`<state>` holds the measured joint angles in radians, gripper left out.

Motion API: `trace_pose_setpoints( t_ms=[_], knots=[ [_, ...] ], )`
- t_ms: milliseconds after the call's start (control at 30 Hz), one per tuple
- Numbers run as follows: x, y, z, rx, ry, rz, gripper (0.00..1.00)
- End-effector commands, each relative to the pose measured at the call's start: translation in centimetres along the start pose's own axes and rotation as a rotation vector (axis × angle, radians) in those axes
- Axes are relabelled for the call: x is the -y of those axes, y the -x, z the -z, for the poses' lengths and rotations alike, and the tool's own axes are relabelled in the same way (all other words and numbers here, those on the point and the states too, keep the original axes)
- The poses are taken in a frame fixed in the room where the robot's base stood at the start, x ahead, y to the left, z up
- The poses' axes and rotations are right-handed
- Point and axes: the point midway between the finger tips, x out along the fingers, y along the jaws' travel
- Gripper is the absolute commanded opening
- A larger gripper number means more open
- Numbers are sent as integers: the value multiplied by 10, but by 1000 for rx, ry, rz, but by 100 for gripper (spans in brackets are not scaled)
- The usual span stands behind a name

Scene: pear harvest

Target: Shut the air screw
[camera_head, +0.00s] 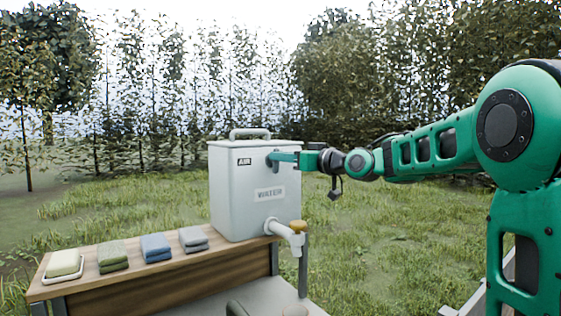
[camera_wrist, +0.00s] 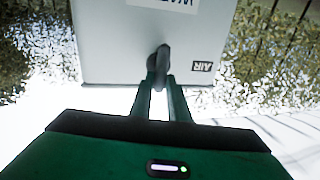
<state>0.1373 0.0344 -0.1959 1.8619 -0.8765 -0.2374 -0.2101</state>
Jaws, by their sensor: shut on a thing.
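The air screw (camera_wrist: 163,57) is a dark grey knob on the front of the white water container (camera_head: 226,200), beside the AIR label. My gripper (camera_head: 274,157) reaches it from the right in the head view, where its fingers hide most of the screw. In the wrist view my gripper (camera_wrist: 161,83) has its two green fingers closed on the screw, one on each side. The container also shows in the wrist view (camera_wrist: 110,50), upside down, with its AIR label (camera_wrist: 202,66) right of the screw.
A tap with a yellow top (camera_head: 298,227) sticks out low on the container. The container stands on a wooden bench (camera_head: 165,270). A soap dish (camera_head: 64,265) and folded green, blue and grey cloths (camera_head: 156,247) lie left of it. Grass and trees lie behind.

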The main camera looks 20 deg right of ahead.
Motion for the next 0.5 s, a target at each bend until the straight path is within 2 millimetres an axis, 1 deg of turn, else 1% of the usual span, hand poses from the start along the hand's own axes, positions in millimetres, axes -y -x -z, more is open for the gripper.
trace_pose_setpoints(
  t_ms=[267,500],
  knots=[
    [-3,1,-2,-32,-166,-1,0],
    [-6,1,-5,-75,-385,-1,0]
  ],
)
